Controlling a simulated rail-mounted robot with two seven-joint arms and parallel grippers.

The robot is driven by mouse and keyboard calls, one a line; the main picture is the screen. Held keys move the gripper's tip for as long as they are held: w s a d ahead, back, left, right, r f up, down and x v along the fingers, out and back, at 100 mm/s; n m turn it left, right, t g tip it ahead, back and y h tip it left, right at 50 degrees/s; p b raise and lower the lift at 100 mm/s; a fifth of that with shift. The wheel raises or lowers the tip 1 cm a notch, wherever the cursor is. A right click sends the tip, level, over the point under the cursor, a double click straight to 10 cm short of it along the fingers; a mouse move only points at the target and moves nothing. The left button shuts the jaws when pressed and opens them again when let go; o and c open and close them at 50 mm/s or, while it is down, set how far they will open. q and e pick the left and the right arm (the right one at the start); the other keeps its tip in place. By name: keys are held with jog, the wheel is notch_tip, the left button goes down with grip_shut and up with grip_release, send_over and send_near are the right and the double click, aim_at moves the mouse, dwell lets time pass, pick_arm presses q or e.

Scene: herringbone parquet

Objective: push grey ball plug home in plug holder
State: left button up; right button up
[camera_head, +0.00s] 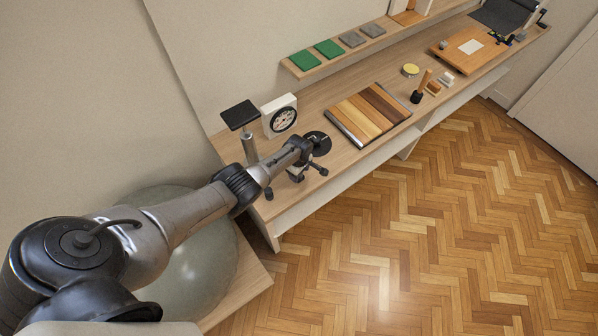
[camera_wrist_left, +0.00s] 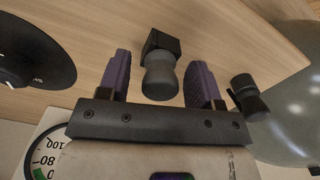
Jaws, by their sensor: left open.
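In the left wrist view, a grey rounded plug (camera_wrist_left: 160,78) stands at a square black block (camera_wrist_left: 160,42), which looks like the plug holder, on the wooden shelf top. I cannot tell how deep the plug sits. My left gripper (camera_wrist_left: 158,80) is open, with one purple finger on each side of the plug and a gap at both sides. In the head view my left gripper (camera_head: 298,166) is low over the near end of the shelf, and small dark parts there are hard to tell apart. My right gripper is not in view.
A large grey-green ball (camera_head: 190,262) lies beside the shelf end, below my left arm. A black disc (camera_head: 318,142), a white dial (camera_head: 280,115) and a black-topped post (camera_head: 248,146) stand close to the gripper. A striped wooden board (camera_head: 368,112) lies farther along.

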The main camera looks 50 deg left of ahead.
pick_arm(q)
notch_tip(320, 180, up, 6)
jog(key=p, duration=0.4)
jog(key=shift+r, duration=0.1)
notch_tip(320, 180, up, 8)
jog(key=p, duration=0.2)
jog(key=shift+f+p, duration=0.2)
jog(key=shift+p, duration=0.15)
